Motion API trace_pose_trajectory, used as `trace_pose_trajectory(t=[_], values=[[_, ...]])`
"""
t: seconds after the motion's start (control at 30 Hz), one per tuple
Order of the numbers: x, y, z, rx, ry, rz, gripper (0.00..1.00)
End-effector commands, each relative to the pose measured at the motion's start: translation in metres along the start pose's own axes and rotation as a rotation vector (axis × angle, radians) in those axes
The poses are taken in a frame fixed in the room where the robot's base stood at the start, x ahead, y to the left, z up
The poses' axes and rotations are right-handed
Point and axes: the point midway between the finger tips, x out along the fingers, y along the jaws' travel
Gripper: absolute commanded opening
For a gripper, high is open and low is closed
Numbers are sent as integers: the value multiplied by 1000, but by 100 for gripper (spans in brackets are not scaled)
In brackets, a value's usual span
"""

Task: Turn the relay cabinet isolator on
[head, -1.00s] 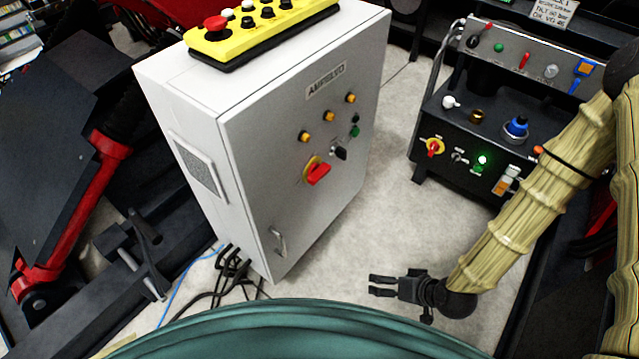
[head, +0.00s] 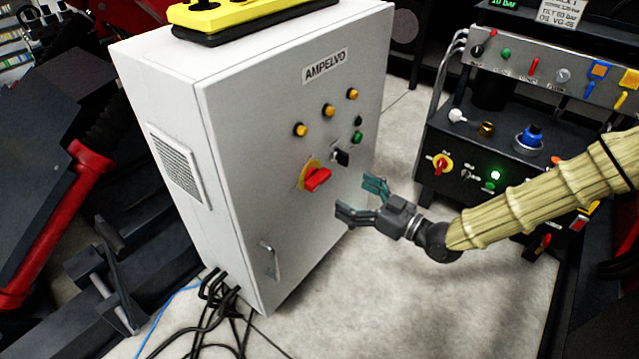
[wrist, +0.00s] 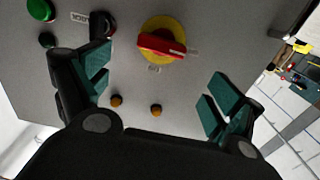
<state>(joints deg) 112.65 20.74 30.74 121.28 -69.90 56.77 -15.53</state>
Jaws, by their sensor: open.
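The relay cabinet (head: 240,130) is a light grey box labelled AMPELVO, standing on the floor left of centre in the head view. Its isolator (head: 316,178) is a red handle on a yellow round plate, on the front door. In the wrist view the isolator (wrist: 162,42) lies beyond and between my fingers, its red bar nearly level in that picture. My gripper (head: 362,198) is open and empty, with teal finger pads, just right of the isolator and apart from it in the head view. The wrist view shows both fingers (wrist: 155,90) spread wide.
Beside the isolator is a black key switch (head: 341,157); several yellow lamps (head: 328,111) and a green button (head: 357,137) sit above. A black control unit (head: 490,150) with its own red-yellow switch (head: 442,163) stands at right. Cables (head: 215,310) lie on the floor at the cabinet's foot.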

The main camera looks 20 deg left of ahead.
Motion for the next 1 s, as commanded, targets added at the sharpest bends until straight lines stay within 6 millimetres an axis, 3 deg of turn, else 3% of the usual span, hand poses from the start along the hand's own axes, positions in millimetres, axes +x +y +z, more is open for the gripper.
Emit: trace_pose_trajectory(t=[0.6, 1.0], values=[[87, 0, 2, 1, -1, -1, 93], [105, 0, 0, 2, -2, 0, 93]])
